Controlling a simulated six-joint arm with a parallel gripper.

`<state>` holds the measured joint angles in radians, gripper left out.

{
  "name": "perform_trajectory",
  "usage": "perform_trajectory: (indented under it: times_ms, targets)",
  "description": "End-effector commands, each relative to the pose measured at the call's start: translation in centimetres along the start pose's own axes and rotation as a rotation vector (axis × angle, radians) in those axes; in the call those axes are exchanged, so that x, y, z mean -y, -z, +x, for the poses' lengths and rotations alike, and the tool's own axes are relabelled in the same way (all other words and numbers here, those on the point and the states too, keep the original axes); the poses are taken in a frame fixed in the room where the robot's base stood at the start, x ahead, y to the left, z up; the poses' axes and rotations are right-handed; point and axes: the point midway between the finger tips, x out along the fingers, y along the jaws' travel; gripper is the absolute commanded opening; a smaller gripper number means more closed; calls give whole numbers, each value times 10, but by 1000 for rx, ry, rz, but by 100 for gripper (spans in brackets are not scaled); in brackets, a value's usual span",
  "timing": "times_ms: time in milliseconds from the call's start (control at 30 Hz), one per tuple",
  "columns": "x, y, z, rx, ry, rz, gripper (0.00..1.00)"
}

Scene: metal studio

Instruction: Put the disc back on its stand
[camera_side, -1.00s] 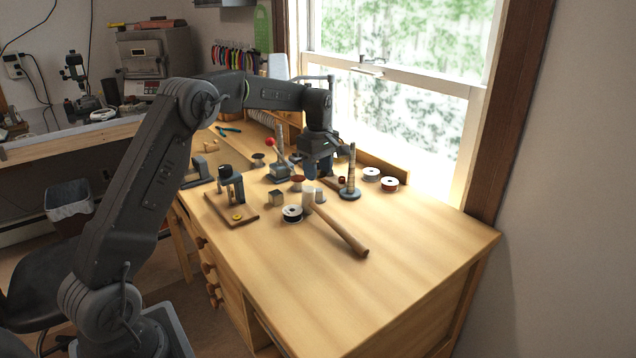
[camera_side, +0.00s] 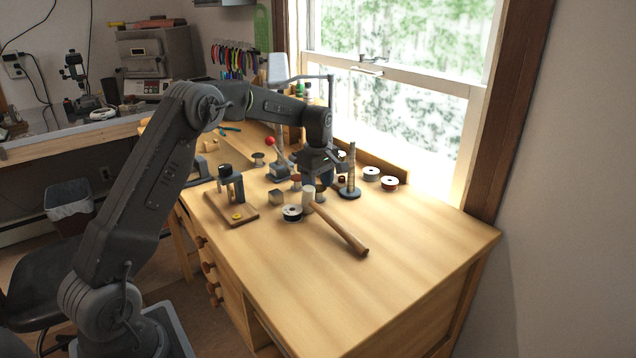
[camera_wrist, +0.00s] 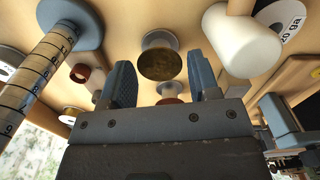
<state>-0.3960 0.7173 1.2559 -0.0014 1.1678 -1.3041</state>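In the wrist view, a round brown-bronze disc (camera_wrist: 160,66) sits between and beyond my fingertips, with a paler round piece (camera_wrist: 160,38) behind it at the table. I cannot tell whether this is a disc on a stand or one spool-like piece. My gripper (camera_wrist: 161,84) is open, with a blue-grey finger on each side and nothing between the pads. In the side view my gripper (camera_side: 319,178) hangs low between the mandrel and the mallet, largely hiding what is under it.
A ring mandrel (camera_side: 351,168) stands close to the right of my gripper. A mallet (camera_side: 340,230) and a wire spool (camera_side: 292,212) are in front. More spools (camera_side: 389,183) lie near the window, and a red-knobbed tool (camera_side: 280,165) is behind. The front right tabletop is clear.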

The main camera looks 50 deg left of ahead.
Motion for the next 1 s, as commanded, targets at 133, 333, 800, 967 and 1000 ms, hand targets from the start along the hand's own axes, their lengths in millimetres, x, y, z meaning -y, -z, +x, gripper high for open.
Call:
perform_trajectory:
  times_ms: [133, 333, 800, 967, 1000]
  targets:
    - [0, 0, -4, 0, -2, 0, 56]
    - [-1, 0, -34, -1, -5, 0, 56]
    - [0, 0, -117, -1, -2, 0, 56]
    - [5, -6, -130, -3, -12, 35, 56]
    - [9, -12, -136, -6, -21, 66, 56]
